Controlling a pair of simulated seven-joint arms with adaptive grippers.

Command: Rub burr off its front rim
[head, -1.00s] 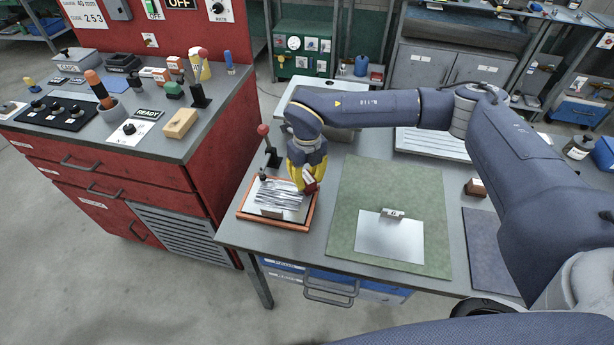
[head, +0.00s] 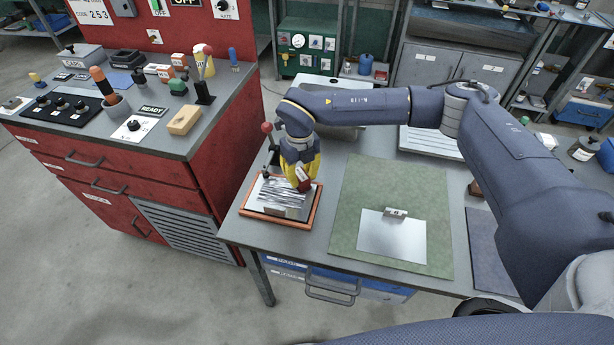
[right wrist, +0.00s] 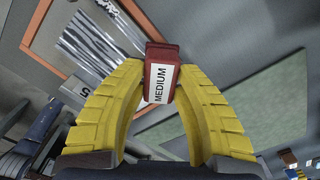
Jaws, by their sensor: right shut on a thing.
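My right gripper (head: 302,180) is shut on a dark red block (right wrist: 162,75) with a white label reading MEDIUM. The block also shows in the head view (head: 304,179), at the right side of an orange-framed tray (head: 243,209). A streaked silvery metal piece (head: 276,189) lies inside the tray and also shows in the right wrist view (right wrist: 98,42). A small pale grey block (head: 284,211) sits at the tray's front side. The block is over or against the metal's right part; I cannot tell whether they touch. My left gripper is not in view.
A green mat (head: 352,240) with a grey metal sheet (head: 388,238) and small clip (head: 396,212) lies right of the tray. A red-knobbed lever (head: 267,128) stands behind the tray. A red cabinet (head: 120,170) stands left across a gap.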

